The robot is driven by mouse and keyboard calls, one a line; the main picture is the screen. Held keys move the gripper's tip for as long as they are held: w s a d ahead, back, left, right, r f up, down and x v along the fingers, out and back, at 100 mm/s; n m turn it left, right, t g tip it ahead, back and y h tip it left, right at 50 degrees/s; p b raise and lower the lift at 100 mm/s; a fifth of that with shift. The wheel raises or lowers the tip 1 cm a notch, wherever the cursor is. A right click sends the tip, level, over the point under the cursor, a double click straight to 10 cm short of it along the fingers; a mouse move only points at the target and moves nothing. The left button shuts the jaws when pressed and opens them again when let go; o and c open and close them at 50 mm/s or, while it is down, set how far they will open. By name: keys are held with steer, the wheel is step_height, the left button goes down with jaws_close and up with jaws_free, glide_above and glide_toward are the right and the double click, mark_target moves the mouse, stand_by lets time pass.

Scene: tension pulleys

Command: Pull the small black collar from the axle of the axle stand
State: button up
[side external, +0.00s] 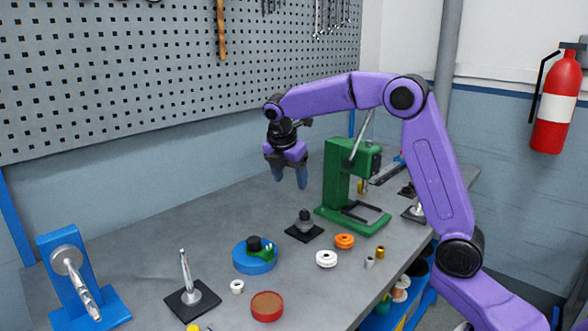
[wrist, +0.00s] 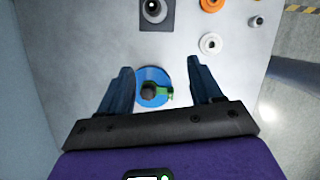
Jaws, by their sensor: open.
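My gripper (side external: 289,181) hangs open and empty, pointing down, well above the bench. Its blue fingers (wrist: 160,66) show spread apart in the wrist view. Below and between them in that view lies a blue round base (wrist: 143,99) with a black cylindrical part (wrist: 149,88) and a green piece on top. The base also shows in the side view (side external: 248,266). A black square plate (side external: 291,232) behind it carries a dark stepped post (side external: 305,217); it shows at the wrist view's top edge (wrist: 146,27). I cannot tell for certain which stand carries the collar.
A green press (side external: 334,185) stands at the back right. Orange (side external: 344,240) and white (side external: 326,259) wheels lie in front of it. A silver rod on a black base (side external: 186,274) and a blue bracket (side external: 54,246) stand left. A red round dish (side external: 267,306) is near the front.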

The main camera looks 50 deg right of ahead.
steer(key=w+d, duration=0.2)
steer(key=d, duration=0.1)
glide_toward(304, 215)
steer(key=shift+n+h, duration=0.3)
steer(key=x, duration=0.6)
steer(key=w+d+x, duration=0.1)
steer(key=x, duration=0.2)
steer(key=c, duration=1.1)
